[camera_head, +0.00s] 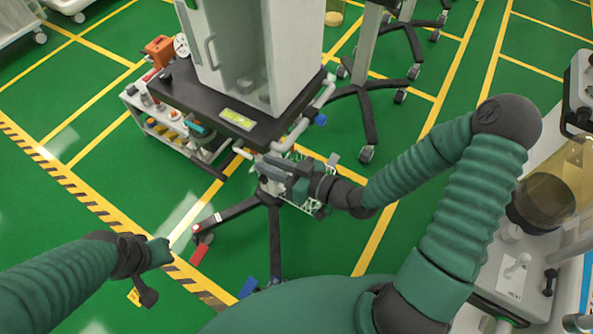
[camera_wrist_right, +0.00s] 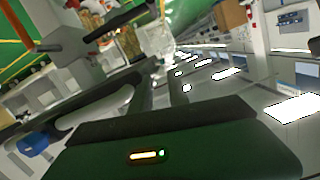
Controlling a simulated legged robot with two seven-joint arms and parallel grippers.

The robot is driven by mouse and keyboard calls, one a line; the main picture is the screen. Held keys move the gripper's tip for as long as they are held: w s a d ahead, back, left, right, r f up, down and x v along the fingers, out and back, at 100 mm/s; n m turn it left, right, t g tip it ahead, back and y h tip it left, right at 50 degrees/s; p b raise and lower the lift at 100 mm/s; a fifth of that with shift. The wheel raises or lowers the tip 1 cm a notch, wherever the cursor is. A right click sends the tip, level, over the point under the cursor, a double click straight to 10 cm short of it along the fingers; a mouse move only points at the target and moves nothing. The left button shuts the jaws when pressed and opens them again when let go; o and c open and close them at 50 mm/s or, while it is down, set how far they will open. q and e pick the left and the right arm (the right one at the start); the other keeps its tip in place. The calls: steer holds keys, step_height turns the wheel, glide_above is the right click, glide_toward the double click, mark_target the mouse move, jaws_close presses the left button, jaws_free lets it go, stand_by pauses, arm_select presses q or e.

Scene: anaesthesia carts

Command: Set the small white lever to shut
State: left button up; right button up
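A small white lever (camera_head: 517,264) stands on a pale panel of the machine at the right edge of the head view, beside a black knob (camera_head: 550,281). Whether it is set open or shut I cannot tell. My right gripper (camera_head: 272,172) is far to the left of it, beside the front edge of the middle cart, with no contact with the lever. Its finger gap is not clear. My left gripper (camera_head: 160,250) is over the floor at the lower left; its finger gap is also unclear. I cannot make out the lever in the right wrist view.
A clear canister with a dark bellows (camera_head: 541,202) stands behind the lever. Green floor (camera_head: 400,262) is free between cart and machine.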

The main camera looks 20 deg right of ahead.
steer(key=p+v, duration=0.6)
steer(key=v, duration=0.4)
steer(key=shift+s+d, duration=0.15)
steer(key=shift+s, duration=0.1)
